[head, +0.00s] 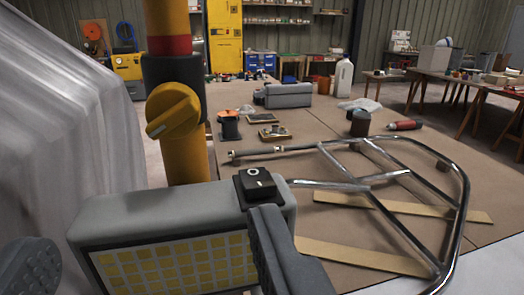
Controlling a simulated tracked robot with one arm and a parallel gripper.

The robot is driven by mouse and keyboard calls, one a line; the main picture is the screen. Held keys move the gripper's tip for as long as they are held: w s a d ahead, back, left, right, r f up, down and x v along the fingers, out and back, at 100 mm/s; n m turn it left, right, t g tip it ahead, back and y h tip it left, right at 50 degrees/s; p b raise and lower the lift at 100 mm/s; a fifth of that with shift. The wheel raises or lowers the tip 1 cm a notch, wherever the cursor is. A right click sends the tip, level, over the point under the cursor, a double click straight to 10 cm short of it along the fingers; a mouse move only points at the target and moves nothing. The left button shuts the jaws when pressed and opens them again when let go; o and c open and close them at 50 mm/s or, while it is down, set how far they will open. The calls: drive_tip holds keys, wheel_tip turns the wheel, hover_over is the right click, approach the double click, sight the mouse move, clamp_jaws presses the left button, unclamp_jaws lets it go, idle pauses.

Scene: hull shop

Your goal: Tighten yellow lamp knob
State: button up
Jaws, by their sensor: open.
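The yellow lamp knob (172,110) sticks out from a black collar (180,75) on an upright yellow post (186,160) with a red band. Its grip bar is tilted, with the right end higher. A grey lamp (150,215) with a grid of yellow squares is in front of the post, below the knob. A black switch (256,184) is on its top right. My gripper (146,235) is open. One finger shows at the lower left and the other at the lower middle, in front of the lamp. Both fingertips appear below the knob and apart from it.
A large grey wrapped shape (70,120) fills the left side. A brown-topped table (310,130) holds a bent metal tube frame (460,200), wooden strips (360,257), a white bottle (343,76) and small parts. Free space lies around the knob's left side.

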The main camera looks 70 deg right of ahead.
sight(170, 126)
drive_tip(key=b+x, duration=0.1)
drive_tip(key=x, duration=1.2)
drive_tip(key=shift+w+d+b, duration=0.15)
drive_tip(key=shift+w+b, duration=0.05)
drive_tip(key=shift+b, duration=0.1)
drive_tip(key=c, duration=1)
